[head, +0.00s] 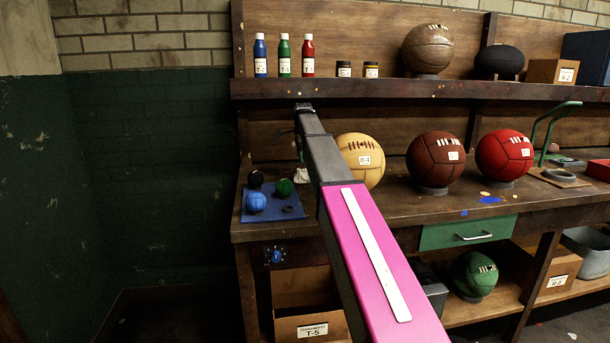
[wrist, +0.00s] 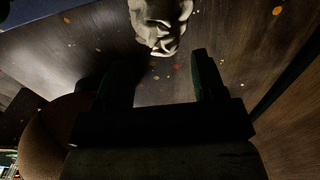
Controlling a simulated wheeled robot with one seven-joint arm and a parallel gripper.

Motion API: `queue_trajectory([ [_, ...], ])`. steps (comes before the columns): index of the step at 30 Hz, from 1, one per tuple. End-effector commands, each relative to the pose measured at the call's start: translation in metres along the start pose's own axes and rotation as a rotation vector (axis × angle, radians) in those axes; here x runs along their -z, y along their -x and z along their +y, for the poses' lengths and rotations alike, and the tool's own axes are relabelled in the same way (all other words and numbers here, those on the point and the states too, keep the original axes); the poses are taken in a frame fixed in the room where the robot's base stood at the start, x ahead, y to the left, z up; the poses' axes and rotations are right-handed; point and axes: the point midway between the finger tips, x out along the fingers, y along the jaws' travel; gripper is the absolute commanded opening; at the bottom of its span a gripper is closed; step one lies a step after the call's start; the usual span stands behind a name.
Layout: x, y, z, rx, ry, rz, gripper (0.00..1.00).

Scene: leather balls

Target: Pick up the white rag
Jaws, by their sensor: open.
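The white rag (wrist: 160,22) lies crumpled on the dark workbench in the wrist view, at the top middle, just beyond the fingertips. In the head view only a small part of the white rag (head: 302,175) shows, left of the cream ball and beside my arm. My gripper (wrist: 160,75) is open and empty in the wrist view, its two fingers spread below the rag, apart from it. In the head view my gripper (head: 303,130) is mostly hidden behind the end of my arm.
A blue mat (head: 272,218) with small balls lies left of the rag. A cream ball (head: 372,150), a brown ball (head: 436,160) and a red ball (head: 505,155) stand to its right. A shelf (head: 420,88) with bottles, jars and more balls runs above the bench.

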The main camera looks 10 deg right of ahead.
Motion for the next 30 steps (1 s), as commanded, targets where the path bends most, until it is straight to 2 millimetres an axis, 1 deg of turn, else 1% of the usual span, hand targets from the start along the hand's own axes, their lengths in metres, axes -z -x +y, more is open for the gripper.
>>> queue_trajectory([
  [3,0.0,-0.012,0.001,-0.002,0.0,0.0,0.63],
  [11,0.0,-0.033,0.001,-0.001,0.0,0.0,0.63],
  [18,0.001,-0.066,0.001,-0.001,0.0,0.0,0.63],
  [21,0.001,-0.071,0.001,-0.001,0.0,0.0,0.63],
  [26,0.001,-0.071,0.001,0.0,0.0,0.0,0.63],
  [27,0.001,-0.071,0.001,0.0,0.0,0.0,0.6],
  [29,0.001,-0.071,0.001,0.0,0.0,0.0,0.41],
  [30,0.001,-0.071,0.001,0.0,0.0,0.0,0.28],
])
